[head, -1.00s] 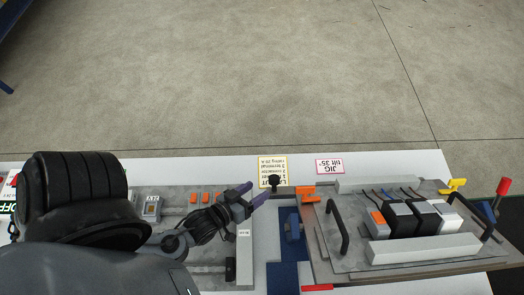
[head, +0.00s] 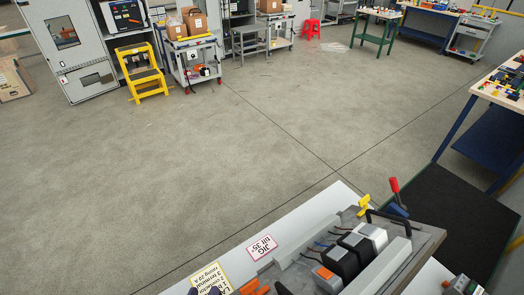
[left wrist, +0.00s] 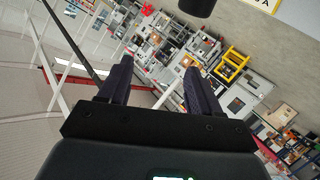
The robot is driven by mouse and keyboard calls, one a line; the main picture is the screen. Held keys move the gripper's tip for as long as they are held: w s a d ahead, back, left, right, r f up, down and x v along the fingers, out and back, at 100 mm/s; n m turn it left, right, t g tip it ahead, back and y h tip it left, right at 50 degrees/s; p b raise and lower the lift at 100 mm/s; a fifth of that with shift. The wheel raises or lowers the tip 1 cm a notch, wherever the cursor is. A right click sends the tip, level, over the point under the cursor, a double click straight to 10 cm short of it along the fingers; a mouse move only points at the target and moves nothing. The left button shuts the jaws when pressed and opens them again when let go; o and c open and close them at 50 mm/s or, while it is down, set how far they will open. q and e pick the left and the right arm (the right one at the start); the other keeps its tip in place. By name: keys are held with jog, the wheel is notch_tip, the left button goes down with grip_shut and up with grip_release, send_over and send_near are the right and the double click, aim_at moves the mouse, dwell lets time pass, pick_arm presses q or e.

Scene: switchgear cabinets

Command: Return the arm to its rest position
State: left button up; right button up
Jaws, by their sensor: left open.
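My left gripper (head: 205,291) shows only as dark purple fingertips at the bottom edge of the head view, beside the yellow-edged label. The rest of my left arm is out of that view. In the left wrist view the left gripper (left wrist: 158,66) has its two dark fingers spread apart with nothing between them. The room appears tilted behind them. My right gripper is in neither view.
The bench with the tilted jig plate (head: 426,243) and its dark and white modules (head: 354,246) lies at bottom right. A pink-edged label (head: 262,247) is on the bench. Open floor (head: 230,170) lies beyond. A yellow step stool (head: 141,72) and cabinets stand at the back.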

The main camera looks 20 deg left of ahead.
pick_arm(q)
jog(key=w+m+g+h, duration=0.1)
jog(key=w+d+r+m+g, duration=0.1)
jog(key=w, duration=0.1)
jog(key=w+m+g+h, duration=0.1)
jog(key=m+g, duration=0.1)
jog(key=shift+w+d+r+h, duration=0.15)
jog(key=shift+w+d+h, duration=0.15)
jog(key=shift+w+d, duration=0.1)
jog(key=s+f+m+g+p, duration=0.1)
jog(key=s+f+m+g, duration=0.3)
jog(key=s+m+g, duration=0.4)
notch_tip(320, 180, up, 13)
jog(key=s+n+t+p, duration=0.1)
jog(key=n+p, duration=0.1)
jog(key=p, duration=1.1)
jog(key=shift+d+r, duration=0.15)
jog(key=shift+d, duration=0.05)
jog(key=shift+s, duration=0.1)
